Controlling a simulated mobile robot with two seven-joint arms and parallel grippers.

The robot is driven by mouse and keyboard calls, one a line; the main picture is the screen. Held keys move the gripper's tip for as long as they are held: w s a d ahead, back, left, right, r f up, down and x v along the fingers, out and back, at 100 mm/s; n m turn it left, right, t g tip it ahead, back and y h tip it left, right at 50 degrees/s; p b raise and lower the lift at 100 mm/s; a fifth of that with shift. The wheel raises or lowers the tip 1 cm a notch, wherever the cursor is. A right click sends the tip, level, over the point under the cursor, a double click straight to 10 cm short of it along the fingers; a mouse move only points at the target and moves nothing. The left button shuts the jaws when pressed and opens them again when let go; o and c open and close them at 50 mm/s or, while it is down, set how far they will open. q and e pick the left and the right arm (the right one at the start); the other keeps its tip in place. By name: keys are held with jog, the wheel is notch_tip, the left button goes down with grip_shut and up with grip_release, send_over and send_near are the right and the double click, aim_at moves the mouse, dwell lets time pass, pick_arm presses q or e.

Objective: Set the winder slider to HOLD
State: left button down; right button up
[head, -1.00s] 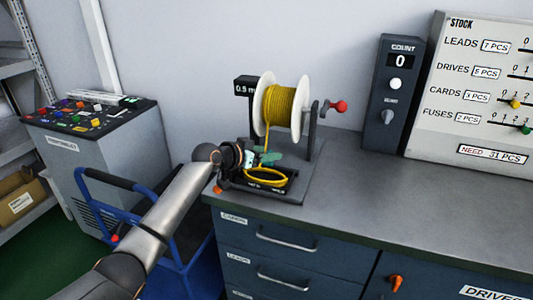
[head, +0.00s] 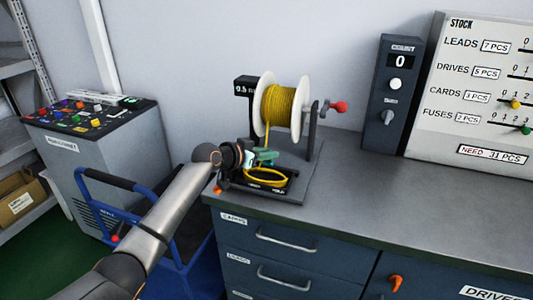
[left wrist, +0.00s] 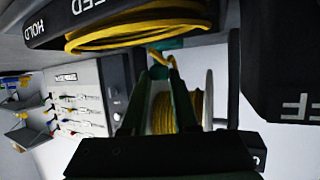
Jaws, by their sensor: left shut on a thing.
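The winder (head: 318,165) stands on the bench with a spool of yellow cable (head: 284,108) and a loose yellow coil (head: 265,176) low at its front. Its dark front tray carries white lettering; in the left wrist view the tray (left wrist: 55,24) shows HOLD, with part of a second word ending in EED beside it. My left gripper (head: 266,157) is at the winder's front left, just above the coil. In the left wrist view its dark green fingers (left wrist: 157,65) close around a small teal piece (left wrist: 168,44), apparently the slider knob. The slider's exact position is hidden. My right gripper is out of view.
A red-knobbed crank (head: 338,106) sticks out right of the spool. A count box (head: 392,95) and a stock board (head: 480,90) stand at the back right. The bench top (head: 410,190) is clear to the right. A blue cart (head: 105,178) is at left.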

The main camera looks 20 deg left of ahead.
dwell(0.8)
pick_arm(q)
jog(key=shift+d+p, duration=0.3)
jog(key=shift+d, duration=0.05)
jog(key=p, duration=0.3)
send_over(291, 176)
jog(key=shift+a, duration=0.15)
jog(key=shift+d+f, duration=0.1)
jog(key=shift+d, duration=0.1)
jog(key=shift+s, duration=0.1)
jog(key=c, duration=0.7)
grip_release()
